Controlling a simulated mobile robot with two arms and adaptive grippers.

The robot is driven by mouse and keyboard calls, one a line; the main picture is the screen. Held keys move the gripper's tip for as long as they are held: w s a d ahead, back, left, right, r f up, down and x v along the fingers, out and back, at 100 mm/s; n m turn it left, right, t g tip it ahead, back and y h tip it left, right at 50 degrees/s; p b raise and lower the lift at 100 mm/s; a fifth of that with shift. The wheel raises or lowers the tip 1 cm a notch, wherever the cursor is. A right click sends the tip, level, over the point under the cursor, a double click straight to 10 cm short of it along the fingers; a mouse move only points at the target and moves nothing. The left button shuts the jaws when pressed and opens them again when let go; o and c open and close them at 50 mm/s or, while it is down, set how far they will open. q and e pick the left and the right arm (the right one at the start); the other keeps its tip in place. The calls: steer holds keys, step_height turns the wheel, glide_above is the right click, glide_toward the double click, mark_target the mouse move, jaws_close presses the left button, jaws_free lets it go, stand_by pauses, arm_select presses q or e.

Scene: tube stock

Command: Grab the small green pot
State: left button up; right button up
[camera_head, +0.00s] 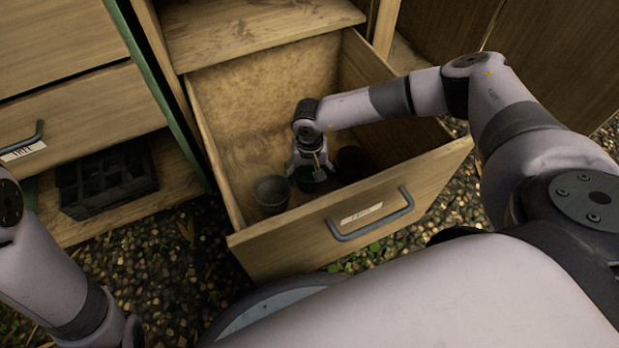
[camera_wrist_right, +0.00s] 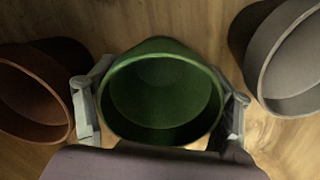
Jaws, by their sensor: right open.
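The small green pot (camera_wrist_right: 160,92) stands in the open drawer, between a grey pot and a brown pot. In the right wrist view it sits between the two fingers of my right gripper (camera_wrist_right: 161,105), one finger on each side of its rim. The gripper is open; whether a finger touches the pot I cannot tell. In the head view my right gripper (camera_head: 311,163) reaches down into the drawer over the green pot (camera_head: 312,184), which is mostly hidden under it. Only part of my left arm shows at the left edge, without its gripper.
The grey pot (camera_head: 271,193) and the brown pot (camera_head: 351,163) stand close on either side; they also show in the wrist view as the grey pot (camera_wrist_right: 290,62) and brown pot (camera_wrist_right: 32,98). The drawer front (camera_head: 425,190) and walls enclose them. A dark crate (camera_head: 105,180) sits on the left shelf.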

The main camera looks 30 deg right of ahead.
steer(key=shift+c, duration=0.5)
steer(key=c, duration=0.8)
steer(key=shift+o, duration=0.2)
